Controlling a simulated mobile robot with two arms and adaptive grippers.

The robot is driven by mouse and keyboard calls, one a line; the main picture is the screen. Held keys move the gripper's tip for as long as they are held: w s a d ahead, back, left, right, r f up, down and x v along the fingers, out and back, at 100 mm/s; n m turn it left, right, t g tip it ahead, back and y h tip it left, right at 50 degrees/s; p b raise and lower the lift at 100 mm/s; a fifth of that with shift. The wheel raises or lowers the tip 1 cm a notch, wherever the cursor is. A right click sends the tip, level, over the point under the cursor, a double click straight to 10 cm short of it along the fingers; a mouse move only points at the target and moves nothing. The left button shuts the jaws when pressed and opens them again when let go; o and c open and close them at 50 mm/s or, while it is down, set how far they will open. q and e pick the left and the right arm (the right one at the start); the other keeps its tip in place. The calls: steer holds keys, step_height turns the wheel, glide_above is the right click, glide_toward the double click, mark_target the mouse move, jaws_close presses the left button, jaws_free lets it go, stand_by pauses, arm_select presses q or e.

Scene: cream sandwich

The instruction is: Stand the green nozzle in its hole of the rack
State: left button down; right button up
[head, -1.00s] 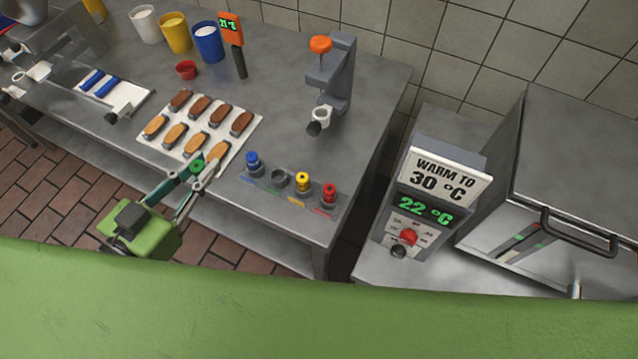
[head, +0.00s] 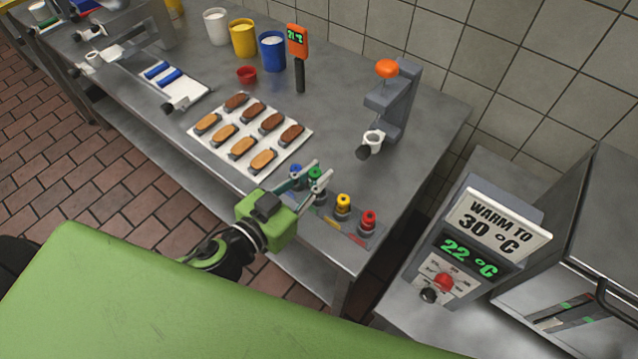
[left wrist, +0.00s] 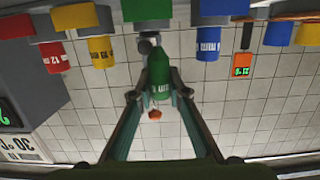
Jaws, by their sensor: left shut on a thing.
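The green nozzle (head: 314,174) is between the fingertips of my left gripper (head: 308,180), which is shut on it. In the left wrist view the green nozzle (left wrist: 160,78) sits between both fingers, in line with the green marking (left wrist: 147,10). The rack (head: 358,233) lies at the table's front edge. Its blue nozzle (head: 295,171) is left of the green one; the yellow nozzle (head: 343,204) and red nozzle (head: 368,220) are to the right. A finger hides the green nozzle's lower end and its hole, so I cannot tell whether it is in. My right gripper is not in view.
A tray of several pastries (head: 195,137) lies left of the rack. The press with an orange knob (head: 387,69) stands behind it. A thermometer (head: 298,45), cups and a small red cap (head: 246,74) are at the back.

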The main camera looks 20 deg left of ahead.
arm_select(q)
steer(key=shift+w+d+f, duration=0.15)
steer(key=shift+d+f, duration=0.05)
steer(key=shift+f, duration=0.05)
steer(key=shift+d+f, duration=0.15)
steer(key=shift+f, duration=1.65)
steer(key=shift+f+b, duration=0.15)
steer(key=shift+b, duration=0.25)
steer(key=c, duration=1.9)
jaws_free()
